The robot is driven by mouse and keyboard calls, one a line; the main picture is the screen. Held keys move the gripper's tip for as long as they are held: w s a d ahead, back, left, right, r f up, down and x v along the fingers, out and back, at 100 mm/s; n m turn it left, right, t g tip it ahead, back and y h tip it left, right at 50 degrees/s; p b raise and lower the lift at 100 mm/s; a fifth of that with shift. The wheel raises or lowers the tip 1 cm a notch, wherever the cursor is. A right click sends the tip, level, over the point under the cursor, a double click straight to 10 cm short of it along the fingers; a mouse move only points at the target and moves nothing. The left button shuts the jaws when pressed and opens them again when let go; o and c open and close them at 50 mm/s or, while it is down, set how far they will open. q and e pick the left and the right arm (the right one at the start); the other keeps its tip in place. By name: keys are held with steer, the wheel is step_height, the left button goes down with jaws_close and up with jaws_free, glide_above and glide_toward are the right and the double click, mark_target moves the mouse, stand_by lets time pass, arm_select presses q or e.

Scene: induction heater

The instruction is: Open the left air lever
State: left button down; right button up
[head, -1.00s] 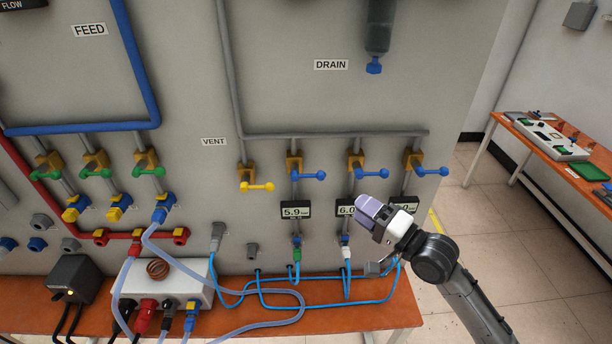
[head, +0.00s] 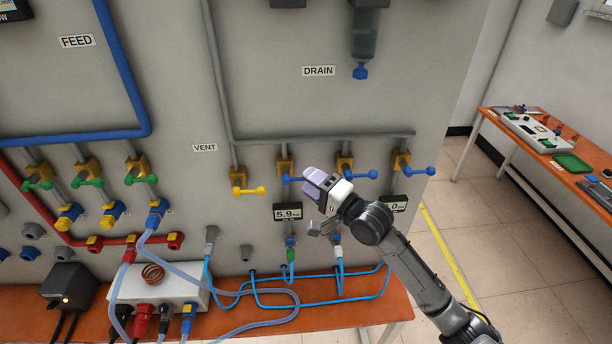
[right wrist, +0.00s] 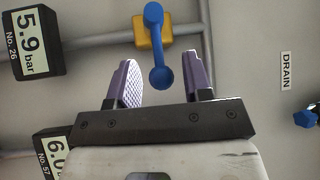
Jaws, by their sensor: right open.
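The left air lever is a blue handle (head: 286,179) on a yellow valve (head: 284,165), above the 5.9 bar gauge. My right gripper (head: 310,180) is in front of its right part and hides it in the head view. In the right wrist view the lever (right wrist: 160,75) lies crosswise to the pipe, its round knob end showing between the two open purple fingers of my right gripper (right wrist: 160,75). I see no contact; the depth gap is unclear. My left gripper is not in view.
Two more blue levers (head: 362,174) (head: 422,171) sit to the right, and a yellow vent lever (head: 249,190) to the left. The 5.9 bar gauge (head: 288,212) hangs below. Blue hoses (head: 320,303) run along the orange bench (head: 350,316).

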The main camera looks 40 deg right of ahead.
steer(key=shift+x, duration=1)
jaws_close()
